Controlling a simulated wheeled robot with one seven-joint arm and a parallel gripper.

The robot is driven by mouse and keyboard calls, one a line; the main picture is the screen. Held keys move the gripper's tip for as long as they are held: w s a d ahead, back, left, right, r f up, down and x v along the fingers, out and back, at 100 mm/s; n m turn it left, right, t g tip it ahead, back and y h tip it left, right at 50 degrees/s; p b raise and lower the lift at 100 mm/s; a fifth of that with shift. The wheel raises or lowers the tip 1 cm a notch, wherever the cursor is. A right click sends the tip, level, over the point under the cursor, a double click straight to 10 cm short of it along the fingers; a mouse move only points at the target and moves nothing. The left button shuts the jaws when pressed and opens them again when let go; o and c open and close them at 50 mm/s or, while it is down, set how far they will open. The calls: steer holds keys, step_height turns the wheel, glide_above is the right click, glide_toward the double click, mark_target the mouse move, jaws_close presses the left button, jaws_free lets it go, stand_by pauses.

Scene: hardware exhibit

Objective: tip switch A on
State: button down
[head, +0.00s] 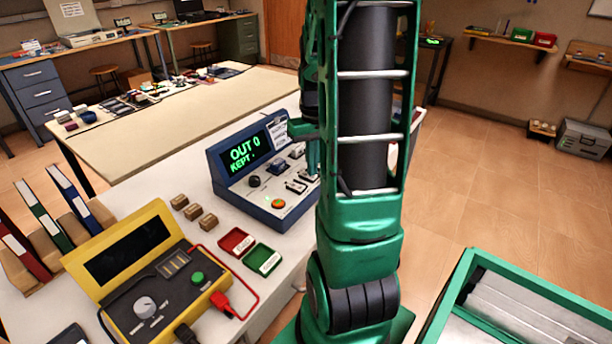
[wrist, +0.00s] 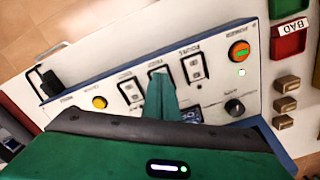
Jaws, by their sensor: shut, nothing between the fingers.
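A blue console (head: 225,185) with a pale sloped panel stands on the white table in the head view; its screen reads "OUT 0" and "KEPT". In the wrist view its panel (wrist: 216,82) carries several rocker switches, including one nearer the orange button (wrist: 195,67) and one farther along (wrist: 130,91). I cannot read which is switch A. My gripper (wrist: 161,84) is shut and empty, its green fingertips over the panel at a switch between those two. The fingers partly cover that switch, and I cannot tell whether they touch it. My arm hides the console's right side in the head view.
The panel also has a lit orange button (wrist: 239,50), a dark knob (wrist: 234,107) and a yellow button (wrist: 99,102). A yellow tester (head: 150,250), red tray (head: 236,242), green tray (head: 262,258) and small brown blocks (head: 193,212) lie left of the console.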

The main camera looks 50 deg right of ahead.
steer(key=shift+f, duration=0.45)
stand_by(0.3)
step_height(320, 180, up, 7)
stand_by(0.9)
stand_by(0.4)
steer(key=s+a+m, duration=0.1)
steer(key=s+a, duration=1.2)
steer(key=a, duration=0.3)
steer(key=shift+s+a+r, duration=0.3)
steer(key=shift+s+r, duration=0.05)
steer(key=shift+s, duration=0.05)
